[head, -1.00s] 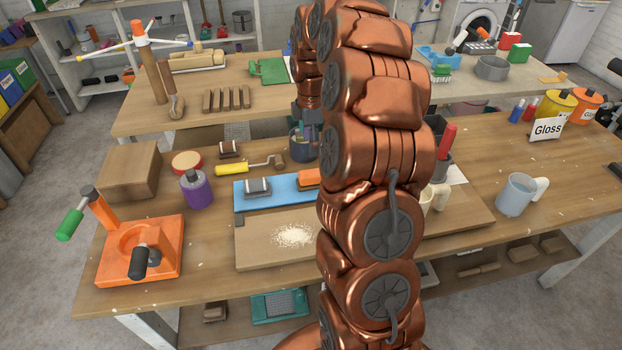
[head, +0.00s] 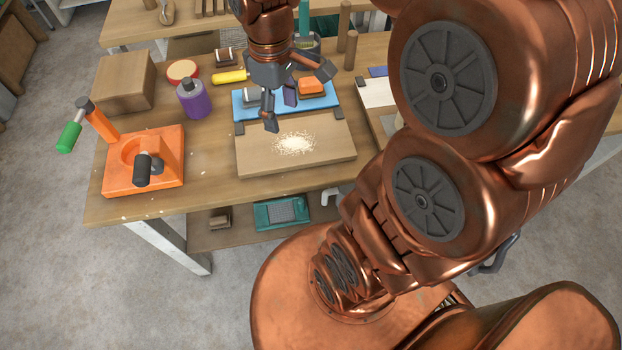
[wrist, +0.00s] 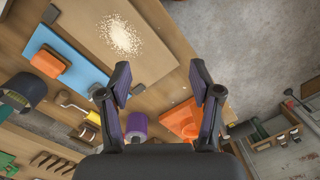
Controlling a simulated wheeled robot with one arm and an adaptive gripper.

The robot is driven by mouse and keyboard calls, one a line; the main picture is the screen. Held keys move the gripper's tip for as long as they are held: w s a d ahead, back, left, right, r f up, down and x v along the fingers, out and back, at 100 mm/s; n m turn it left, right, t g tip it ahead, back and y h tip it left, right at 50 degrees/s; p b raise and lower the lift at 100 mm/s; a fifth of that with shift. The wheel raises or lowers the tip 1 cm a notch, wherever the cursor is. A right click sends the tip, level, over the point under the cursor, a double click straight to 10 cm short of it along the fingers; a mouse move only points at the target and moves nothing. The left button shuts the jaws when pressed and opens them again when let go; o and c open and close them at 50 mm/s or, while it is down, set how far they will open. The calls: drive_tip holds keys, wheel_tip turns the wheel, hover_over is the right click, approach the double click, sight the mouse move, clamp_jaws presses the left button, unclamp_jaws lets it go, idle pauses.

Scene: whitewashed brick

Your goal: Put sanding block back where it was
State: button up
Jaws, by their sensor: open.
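My gripper (head: 297,98) is open and appears above the mat. In the wrist view nothing is between its fingertips (wrist: 160,75).
A wooden board (head: 255,155) with pale dust lies in front of the mat. An orange clamp-like tool (head: 115,175), a purple bottle (head: 194,98) and a cardboard-coloured box (head: 125,82) stand left. A yellow-handled tool (head: 230,77) lies behind the mat.

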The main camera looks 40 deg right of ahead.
drive_tip(key=s+a+f+m, duration=0.1)
drive_tip(key=s+a+m, duration=0.1)
drive_tip(key=s, duration=0.5)
drive_tip(key=s+a+f+m, duration=0.1)
drive_tip(key=s+a+m, duration=0.1)
drive_tip(key=s, duration=0.6)
drive_tip(key=shift+a+m+g, duration=0.2)
drive_tip(key=shift+m+g, duration=0.2)
drive_tip(key=shift+m, duration=0.4)
